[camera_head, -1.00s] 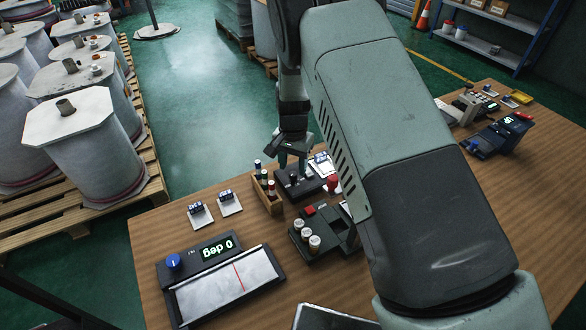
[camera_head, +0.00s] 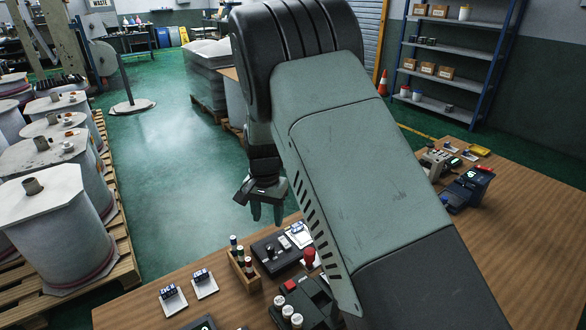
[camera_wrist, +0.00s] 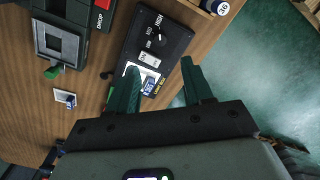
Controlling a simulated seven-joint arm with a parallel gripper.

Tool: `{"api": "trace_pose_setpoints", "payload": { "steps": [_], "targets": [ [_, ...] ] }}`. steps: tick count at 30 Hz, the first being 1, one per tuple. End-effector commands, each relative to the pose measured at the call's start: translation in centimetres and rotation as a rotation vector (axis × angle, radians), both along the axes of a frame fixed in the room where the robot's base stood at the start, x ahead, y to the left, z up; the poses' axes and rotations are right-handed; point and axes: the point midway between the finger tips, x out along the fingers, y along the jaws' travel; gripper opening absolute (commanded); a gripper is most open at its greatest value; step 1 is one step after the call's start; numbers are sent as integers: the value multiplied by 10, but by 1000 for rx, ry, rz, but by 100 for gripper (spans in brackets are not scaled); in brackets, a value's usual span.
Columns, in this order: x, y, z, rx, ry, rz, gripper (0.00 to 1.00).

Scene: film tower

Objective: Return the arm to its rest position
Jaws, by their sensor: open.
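My gripper (camera_head: 267,212) hangs in the air in the head view, above and beyond the far edge of the wooden table (camera_head: 420,260). Its two dark green fingers are apart with nothing between them. In the wrist view my gripper (camera_wrist: 160,85) points down over a black device with a knob (camera_wrist: 152,42) near the table edge. A small white-and-blue item (camera_wrist: 148,80) lies beyond the left finger, on or beside that device. My arm covers much of the middle of the head view.
A wooden rack of small vials (camera_head: 243,265), a dark unit with a red button (camera_head: 290,287) and two small cards (camera_head: 173,299) stand on the table. Large drums (camera_head: 60,225) on pallets line the left.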

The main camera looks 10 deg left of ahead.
Motion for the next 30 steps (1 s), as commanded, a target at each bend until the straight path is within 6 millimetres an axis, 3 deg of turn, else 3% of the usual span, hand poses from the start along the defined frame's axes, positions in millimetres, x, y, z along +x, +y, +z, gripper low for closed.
{"api": "trace_pose_setpoints", "payload": {
  "steps": [2, 5, 10, 14, 21, 25, 30],
  "targets": [
    [1, -3, 7, 5, -5, -1, 51],
    [2, -15, 33, 22, -21, -1, 51],
    [-8, -60, 114, 68, -78, 11, 51],
    [-30, -101, 173, 95, -132, 33, 51],
    [-97, -172, 254, 108, -247, 79, 51],
    [-142, -205, 281, 93, -316, 107, 51],
    [-204, -240, 298, 49, -403, 142, 51]
  ]
}}
